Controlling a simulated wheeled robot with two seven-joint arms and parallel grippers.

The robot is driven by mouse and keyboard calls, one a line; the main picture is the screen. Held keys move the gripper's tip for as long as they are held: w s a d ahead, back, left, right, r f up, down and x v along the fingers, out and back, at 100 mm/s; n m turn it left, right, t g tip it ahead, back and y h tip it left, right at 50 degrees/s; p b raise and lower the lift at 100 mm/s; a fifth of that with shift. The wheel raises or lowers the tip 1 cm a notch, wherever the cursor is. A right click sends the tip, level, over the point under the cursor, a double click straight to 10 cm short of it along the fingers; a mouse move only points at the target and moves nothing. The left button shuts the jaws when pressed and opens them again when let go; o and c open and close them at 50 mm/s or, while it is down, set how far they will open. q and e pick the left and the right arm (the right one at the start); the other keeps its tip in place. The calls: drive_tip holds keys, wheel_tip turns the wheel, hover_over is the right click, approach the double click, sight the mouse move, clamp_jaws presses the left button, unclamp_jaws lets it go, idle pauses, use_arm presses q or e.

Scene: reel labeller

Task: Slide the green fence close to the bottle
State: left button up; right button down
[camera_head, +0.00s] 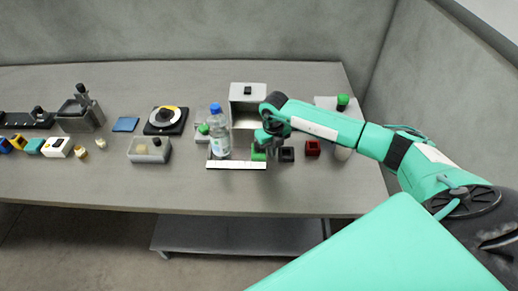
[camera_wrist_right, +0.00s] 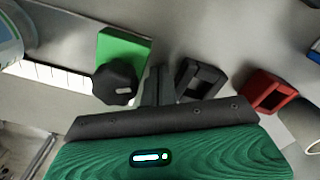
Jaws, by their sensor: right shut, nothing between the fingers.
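The clear bottle (camera_head: 221,143) with a blue cap stands upright behind the white ruled strip (camera_head: 236,165). The green fence (camera_head: 258,155) is a small block at the right end of that strip, apart from the bottle. In the right wrist view the green fence (camera_wrist_right: 125,44) has a black knob (camera_wrist_right: 115,82) at its near side, and part of the bottle (camera_wrist_right: 8,40) shows at the top left. My right gripper (camera_wrist_right: 157,86) is shut and empty, just right of the knob; whether they touch I cannot tell. In the head view the gripper (camera_head: 269,146) partly covers the fence's surroundings.
A black block (camera_head: 287,154) and a red block (camera_head: 312,148) lie right of the fence. A grey open-fronted box (camera_head: 248,104) stands behind. The table's front strip is clear.

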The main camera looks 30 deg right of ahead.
sight(250, 155)
drive_tip(key=shift+f, duration=0.2)
drive_tip(key=shift+r, duration=0.3)
drive_tip(key=shift+r, duration=0.35)
drive_tip(key=shift+w+a, duration=0.4)
drive_tip(key=shift+a, duration=0.25)
drive_tip(key=shift+w+a, duration=0.3)
drive_tip(key=shift+a, duration=0.25)
drive_tip(key=shift+w+a+b, duration=0.3)
drive_tip(key=shift+w+a, duration=0.15)
drive_tip(key=shift+a, duration=0.3)
drive_tip(key=shift+w+a+b, duration=0.25)
drive_tip(key=shift+w+a, duration=0.2)
drive_tip(key=shift+a, duration=0.25)
drive_tip(key=shift+w+a+b, duration=0.3)
drive_tip(key=shift+w+a, duration=0.15)
drive_tip(key=shift+a, duration=0.3)
drive_tip(key=shift+s+d, duration=0.1)
drive_tip(key=shift+d, duration=0.05)
drive_tip(key=shift+s+d, duration=0.25)
drive_tip(key=shift+d, duration=0.15)
drive_tip(key=shift+r, duration=0.1)
